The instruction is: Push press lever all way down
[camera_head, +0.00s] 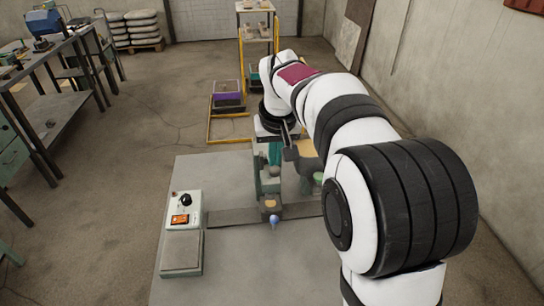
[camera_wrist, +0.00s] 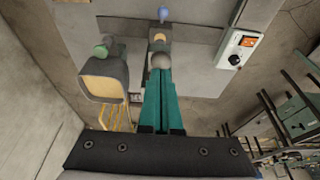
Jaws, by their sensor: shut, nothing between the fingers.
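My gripper (camera_wrist: 161,76) has teal fingers closed together, pointing at the press in the wrist view. It also shows in the head view (camera_head: 270,181), low over the middle of the bench. A pale grey round knob (camera_wrist: 160,60) is just beyond the fingertips; I cannot tell whether they touch it. The dark press base (camera_head: 271,212) carries a small tan piece (camera_head: 270,202) and has a blue rounded tip (camera_head: 274,220) at its front, also visible in the wrist view (camera_wrist: 164,14). My arm and fingers hide much of the press, and the lever's angle is unclear.
A control box (camera_head: 184,210) with an orange display and black knob stands left on the grey bench (camera_head: 245,268). A grey vessel with tan contents (camera_wrist: 104,80) and a green knob (camera_wrist: 101,50) are beside the fingers.

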